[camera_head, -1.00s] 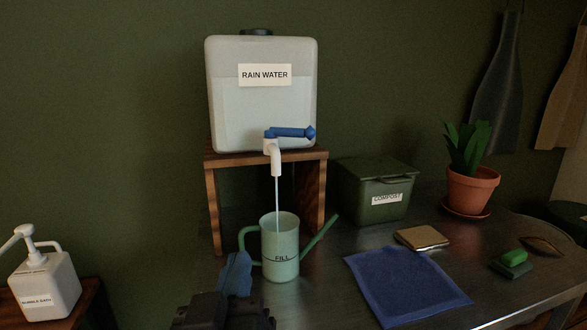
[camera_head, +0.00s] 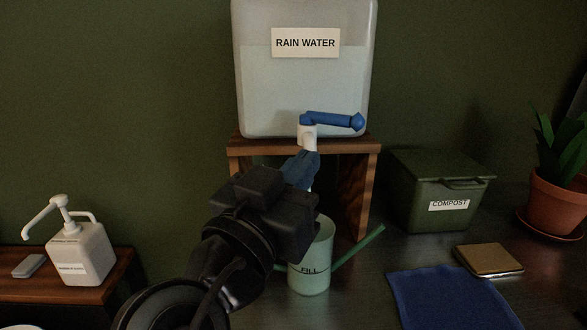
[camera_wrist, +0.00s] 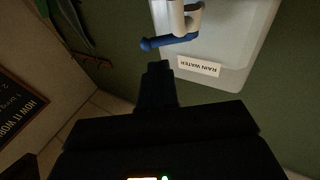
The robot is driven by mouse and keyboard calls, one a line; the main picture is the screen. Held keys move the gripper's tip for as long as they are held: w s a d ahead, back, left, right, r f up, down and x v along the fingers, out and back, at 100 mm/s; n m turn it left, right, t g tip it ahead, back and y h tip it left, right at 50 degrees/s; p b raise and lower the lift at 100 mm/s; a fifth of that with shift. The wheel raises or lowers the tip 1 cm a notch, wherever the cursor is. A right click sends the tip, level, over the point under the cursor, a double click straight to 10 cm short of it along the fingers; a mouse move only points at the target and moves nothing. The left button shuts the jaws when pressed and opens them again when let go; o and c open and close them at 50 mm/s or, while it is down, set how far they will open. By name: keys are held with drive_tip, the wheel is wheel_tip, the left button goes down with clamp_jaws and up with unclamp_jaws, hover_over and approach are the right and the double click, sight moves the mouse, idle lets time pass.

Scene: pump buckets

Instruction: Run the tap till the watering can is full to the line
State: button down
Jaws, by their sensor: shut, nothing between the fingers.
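The white tank labelled RAIN WATER (camera_head: 305,85) stands on a wooden stand (camera_head: 362,190). Its white tap (camera_head: 308,135) has a blue lever (camera_head: 333,121) pointing right; the lever also shows in the wrist view (camera_wrist: 170,42). The pale green watering can (camera_head: 312,270) stands upright below, its FILL line facing me. My arm covers its left side and handle, and I cannot see the water level inside. My gripper (camera_head: 303,162) is shut and empty, its blue fingers just below the tap and lever. It hides most of the space where the water falls.
The green compost bin (camera_head: 435,205), blue cloth (camera_head: 450,300), tan block (camera_head: 488,260) and potted plant (camera_head: 555,205) are to the right. A white bubble bath pump bottle (camera_head: 80,255) stands on a low wooden shelf (camera_head: 60,290) at left.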

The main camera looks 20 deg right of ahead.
sight(338, 124)
drive_tip(key=p+x, duration=0.3)
drive_tip(key=x, duration=0.6)
drive_tip(key=shift+w, duration=0.1)
drive_tip(key=shift+d, duration=0.1)
drive_tip(key=shift+w+d+n+t+y+b, duration=0.2)
drive_tip(key=shift+d+n+t+y+b, duration=0.3)
drive_tip(key=shift+n+t+y, duration=0.35)
drive_tip(key=shift+w+d+n+t+y+b, duration=0.3)
drive_tip(key=shift+d+n+t+y, duration=0.35)
drive_tip(key=shift+y, duration=0.35)
drive_tip(key=shift+w+d+n+t+y+b, duration=0.15)
drive_tip(key=shift+d+n+t+y+b, duration=0.4)
drive_tip(key=shift+t+y, duration=0.35)
